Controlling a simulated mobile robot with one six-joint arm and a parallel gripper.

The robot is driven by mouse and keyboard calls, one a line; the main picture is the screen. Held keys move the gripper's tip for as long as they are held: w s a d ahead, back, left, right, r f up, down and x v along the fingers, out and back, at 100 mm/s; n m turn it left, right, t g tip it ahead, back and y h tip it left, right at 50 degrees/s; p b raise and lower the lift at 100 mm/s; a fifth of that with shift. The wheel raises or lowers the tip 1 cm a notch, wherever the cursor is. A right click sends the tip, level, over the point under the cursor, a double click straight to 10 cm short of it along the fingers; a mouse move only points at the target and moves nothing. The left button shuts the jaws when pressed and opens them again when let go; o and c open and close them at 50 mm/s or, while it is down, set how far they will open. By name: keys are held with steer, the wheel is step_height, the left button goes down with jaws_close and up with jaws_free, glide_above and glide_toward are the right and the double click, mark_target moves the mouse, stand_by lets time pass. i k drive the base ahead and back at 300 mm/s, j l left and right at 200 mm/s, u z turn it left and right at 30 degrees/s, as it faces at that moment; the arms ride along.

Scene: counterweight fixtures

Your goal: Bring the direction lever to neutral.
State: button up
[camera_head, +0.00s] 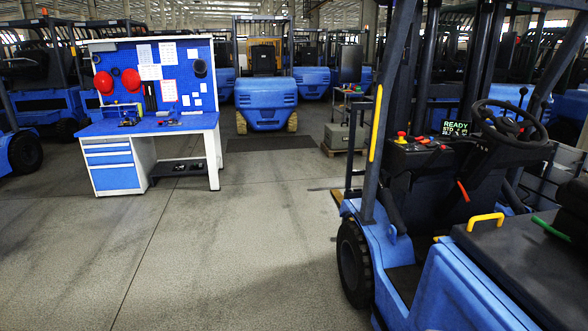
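A blue forklift (455,290) stands at the right with its open cab facing me. Its black steering wheel (510,120) is on a dark column. A thin black stalk with a knob (523,92) shows at the wheel's right. An orange-red lever (463,191) sticks out below the dash. I cannot tell for sure which of these, if either, is the direction lever, nor its position. My gripper is not in view.
A red mushroom button (402,134) and small red controls sit on the dash. A blue workbench (150,127) stands at the left. The grey floor (230,250) between is clear.

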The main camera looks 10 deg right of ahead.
mark_target(454, 135)
steer(key=i+z, duration=0.2)
steer(key=i, duration=0.3)
steer(key=i+j+z, duration=0.2)
steer(key=i, duration=0.3)
steer(key=i+z, duration=0.2)
steer(key=i, duration=0.3)
steer(key=i+j+z, duration=0.2)
steer(key=i, duration=0.25)
steer(key=i+j+z, duration=0.2)
steer(key=i+j, duration=0.15)
steer(key=i, duration=0.1)
